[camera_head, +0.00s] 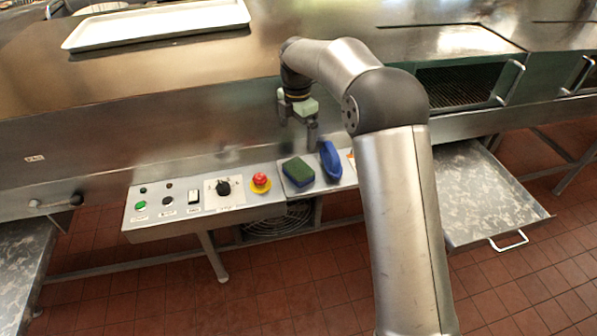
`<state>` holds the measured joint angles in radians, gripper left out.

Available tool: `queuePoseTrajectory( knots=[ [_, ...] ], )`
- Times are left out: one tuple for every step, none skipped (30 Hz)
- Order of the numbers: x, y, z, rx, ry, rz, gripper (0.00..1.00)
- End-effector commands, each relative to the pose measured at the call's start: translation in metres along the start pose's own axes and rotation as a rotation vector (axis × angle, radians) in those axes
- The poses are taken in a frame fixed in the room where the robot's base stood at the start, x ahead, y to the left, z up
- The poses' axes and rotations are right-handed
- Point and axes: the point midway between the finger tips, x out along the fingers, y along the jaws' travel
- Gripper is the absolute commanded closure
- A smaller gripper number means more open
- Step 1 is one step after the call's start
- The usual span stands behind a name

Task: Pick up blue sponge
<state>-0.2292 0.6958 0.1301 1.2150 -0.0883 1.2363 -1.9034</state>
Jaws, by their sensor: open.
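The blue sponge (298,172) lies on the narrow steel ledge, right of the red button. It is a block with a dark green top and blue sides. My gripper (299,130) is above and behind the sponge, pointing down with its fingers apart and nothing between them. It is clear of the sponge. A blue oval object (331,161) lies just right of the sponge; I cannot tell what it is.
The control panel (150,208) left of the sponge carries a red emergency button (260,180), a black knob (223,187) and a green button (140,205). A steel wall rises behind the ledge. A white tray (155,27) lies on top. A pull-out tray (480,195) is at right.

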Motion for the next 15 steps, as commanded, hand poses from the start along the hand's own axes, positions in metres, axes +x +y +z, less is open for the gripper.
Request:
queuePoseTrajectory(
  knots=[
    [0.011, -0.001, -0.001, 0.0, 0.002, -0.004, 0.0],
    [0.018, -0.001, -0.001, 0.0, 0.003, -0.005, 0.0],
    [0.027, -0.001, -0.001, 0.001, 0.002, -0.005, 0.0],
    [0.034, -0.001, -0.001, 0.002, 0.002, -0.005, 0.0],
    [0.04, -0.001, 0.0, 0.002, 0.002, -0.005, 0.0],
    [0.049, -0.001, -0.001, 0.002, 0.002, -0.004, 0.0],
    [0.055, -0.001, -0.001, 0.002, 0.002, -0.005, 0.0],
    [0.061, -0.001, -0.001, 0.002, 0.002, -0.004, 0.0],
    [0.069, -0.001, -0.001, 0.002, 0.001, -0.005, 0.0],
    [0.074, -0.001, -0.001, 0.002, 0.001, -0.004, 0.0],
    [0.078, -0.001, 0.0, 0.002, 0.001, -0.003, 0.0],
    [0.083, -0.001, 0.0, 0.002, 0.001, -0.003, 0.0],
    [0.087, 0.0, 0.0, 0.002, 0.001, -0.002, 0.0],
    [0.089, 0.0, 0.0, 0.002, 0.001, -0.001, 0.0],
    [0.092, 0.0, 0.0, 0.002, 0.001, -0.001, 0.0]
  ],
)
